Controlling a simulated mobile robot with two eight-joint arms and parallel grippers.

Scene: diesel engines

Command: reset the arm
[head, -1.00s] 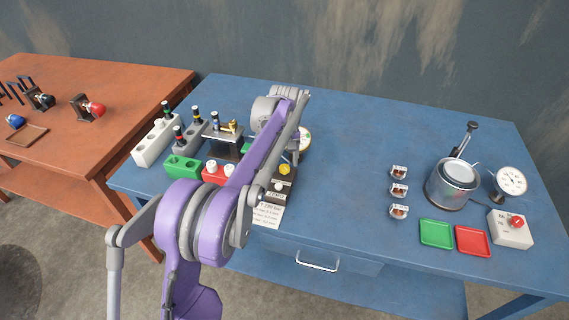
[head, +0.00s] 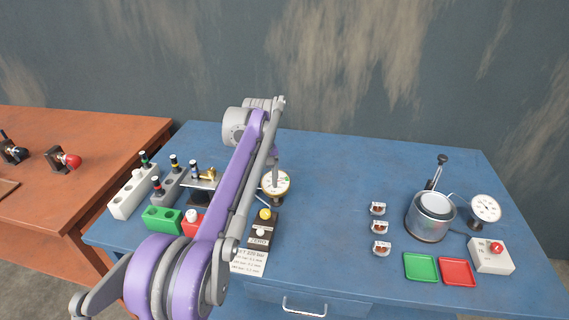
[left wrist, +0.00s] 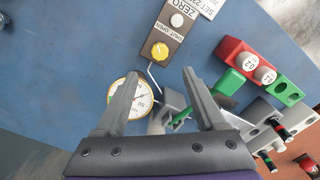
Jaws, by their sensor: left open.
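My left arm (head: 240,180) reaches from the bottom left over the blue table (head: 330,190). In the left wrist view my left gripper (left wrist: 157,85) has its fingers spread, with nothing held between them. It points at the table near a round dial gauge (left wrist: 140,98), which is partly behind one finger. The gauge (head: 276,184) also shows just right of the arm in the head view. The gripper's tips are mostly hidden by the arm there. My right gripper is in neither view.
A black box with a yellow knob (head: 265,214), a green block (head: 162,219) and a white block (head: 132,194) stand around the arm. A metal pot (head: 430,217), green tray (head: 420,268) and red tray (head: 457,271) are at right. The middle is clear.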

